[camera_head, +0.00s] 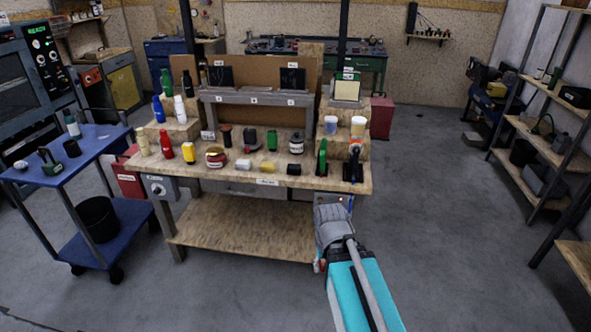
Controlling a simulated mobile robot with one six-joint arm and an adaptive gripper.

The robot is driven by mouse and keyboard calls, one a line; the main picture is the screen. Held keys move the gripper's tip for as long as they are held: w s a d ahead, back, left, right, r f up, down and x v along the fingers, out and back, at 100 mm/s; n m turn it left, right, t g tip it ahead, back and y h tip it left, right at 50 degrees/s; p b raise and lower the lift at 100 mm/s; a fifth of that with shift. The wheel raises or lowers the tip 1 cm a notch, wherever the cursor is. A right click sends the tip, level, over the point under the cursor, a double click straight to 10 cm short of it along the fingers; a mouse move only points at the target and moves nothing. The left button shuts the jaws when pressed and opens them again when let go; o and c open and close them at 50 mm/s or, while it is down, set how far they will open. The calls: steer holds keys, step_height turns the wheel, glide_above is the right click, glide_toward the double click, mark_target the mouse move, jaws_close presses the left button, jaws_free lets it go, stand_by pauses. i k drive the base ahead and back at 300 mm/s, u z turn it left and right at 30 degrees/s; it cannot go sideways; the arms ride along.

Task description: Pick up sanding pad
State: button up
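I cannot tell for sure which item is the sanding pad. A small yellow block (267,168) lies near the front middle of the wooden workbench (225,178), and a dark block (293,168) lies to its right. A pale yellow square piece (346,91) stands on the right-hand riser. My gripper (332,207) is at the end of my teal arm, in front of the bench's right front corner, apart from these items. Its fingers are too small and hidden to read.
Bottles, jars and tools crowd the bench top, including a green item (321,157) and a black tool (353,163) near the right corner. A blue cart (75,155) stands left. Shelves (545,140) line the right side. The floor between is clear.

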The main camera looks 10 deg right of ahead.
mark_target(293, 169)
steer(key=z, duration=0.05)
steer(key=i, duration=0.95)
steer(key=u, duration=0.05)
